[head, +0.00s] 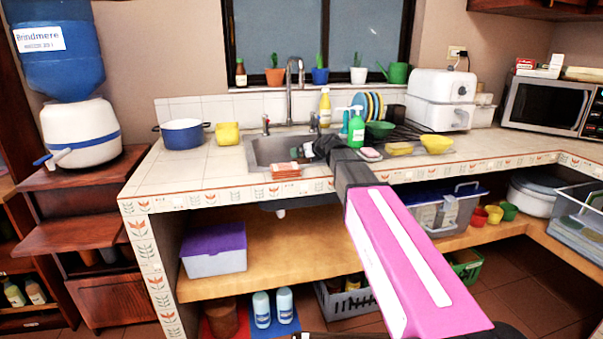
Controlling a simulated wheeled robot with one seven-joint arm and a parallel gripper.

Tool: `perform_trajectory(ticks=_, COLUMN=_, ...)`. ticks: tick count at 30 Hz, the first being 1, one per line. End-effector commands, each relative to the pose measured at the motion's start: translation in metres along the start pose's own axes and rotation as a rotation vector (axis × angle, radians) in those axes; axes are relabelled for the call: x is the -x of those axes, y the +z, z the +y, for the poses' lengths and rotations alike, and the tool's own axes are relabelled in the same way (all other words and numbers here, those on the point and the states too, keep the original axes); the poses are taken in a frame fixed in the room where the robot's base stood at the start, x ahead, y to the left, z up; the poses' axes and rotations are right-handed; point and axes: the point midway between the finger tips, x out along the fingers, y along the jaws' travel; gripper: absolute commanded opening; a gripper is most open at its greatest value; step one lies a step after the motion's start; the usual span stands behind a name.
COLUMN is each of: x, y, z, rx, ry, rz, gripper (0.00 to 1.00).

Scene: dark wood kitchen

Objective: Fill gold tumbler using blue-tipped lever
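A white water dispenser (78,132) with a blue band stands at the left under a large blue bottle (58,62). A white lever with a blue tip (42,160) sticks out at its lower left. I cannot make out a gold tumbler. My pink arm reaches from the lower right to the sink. My gripper (322,147) is the dark end over the sink's right side, far right of the dispenser. Its fingers are too small and dark to tell whether they are open or hold anything.
The sink (268,150) has a tall tap (290,88). A blue pot (183,134) and yellow sponge-like block (227,133) stand left of it. The counter's left front is clear. A purple-lidded box (214,250) sits below.

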Motion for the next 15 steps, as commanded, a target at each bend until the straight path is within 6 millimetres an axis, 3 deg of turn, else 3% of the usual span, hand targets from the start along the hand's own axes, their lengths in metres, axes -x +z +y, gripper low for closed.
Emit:
perform_trajectory(ticks=3, x=-0.021, y=-0.001, z=-0.002, rx=0.0, ry=0.001, rz=0.001, gripper=1.0)
perform_trajectory(ticks=6, x=-0.029, y=-0.001, z=-0.002, rx=0.0, ry=0.0, rz=0.0, gripper=1.0)
perform_trajectory(ticks=13, x=-0.03, y=-0.002, z=-0.001, rx=0.0, ry=0.0, rz=0.0, gripper=1.0)
perform_trajectory(ticks=15, x=-0.029, y=-0.002, z=-0.001, rx=0.0, ry=0.0, rz=0.0, gripper=0.77)
